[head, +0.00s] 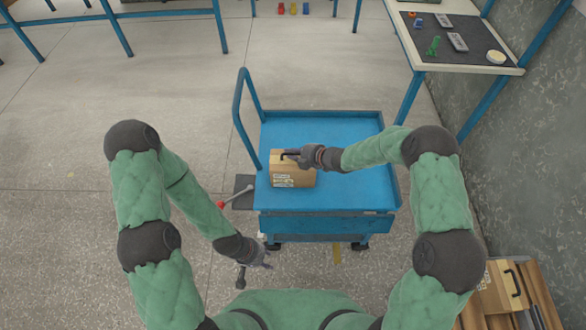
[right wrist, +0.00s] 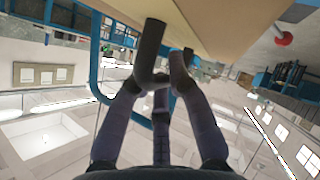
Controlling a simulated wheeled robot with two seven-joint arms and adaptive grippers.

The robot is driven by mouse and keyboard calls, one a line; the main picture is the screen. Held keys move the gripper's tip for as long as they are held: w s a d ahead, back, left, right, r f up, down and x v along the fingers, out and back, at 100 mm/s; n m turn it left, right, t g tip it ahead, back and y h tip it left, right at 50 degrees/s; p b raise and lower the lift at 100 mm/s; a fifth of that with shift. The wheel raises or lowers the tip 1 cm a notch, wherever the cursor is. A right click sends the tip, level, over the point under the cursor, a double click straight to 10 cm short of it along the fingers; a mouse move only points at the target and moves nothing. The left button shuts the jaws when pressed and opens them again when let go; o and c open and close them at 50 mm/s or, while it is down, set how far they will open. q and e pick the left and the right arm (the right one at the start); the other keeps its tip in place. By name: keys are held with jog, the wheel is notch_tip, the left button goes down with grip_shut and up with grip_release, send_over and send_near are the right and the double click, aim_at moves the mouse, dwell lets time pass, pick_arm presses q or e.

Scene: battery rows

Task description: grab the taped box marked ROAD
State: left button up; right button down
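A tan box (head: 293,179) with pale markings on its front and a dark handle on top sits on the blue cart's top. The markings are too small to read. My right gripper (head: 300,158) is at the handle, reaching in from the right. In the right wrist view, my right gripper (right wrist: 163,78) has its fingers closed around the black handle (right wrist: 151,48), with the tan box surface (right wrist: 215,22) beyond it. My left gripper (head: 264,261) hangs low in front of the cart, away from the box; its fingers are too small to read.
The blue cart (head: 340,128) has a raised rim and a push handle at left. A red-ended rod (head: 236,196) sticks out by its left edge. Another box with a black handle (head: 498,289) is at lower right. A table (head: 408,38) with small items stands at upper right.

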jog(key=shift+w+r, duration=0.1)
jog(key=shift+r, duration=0.1)
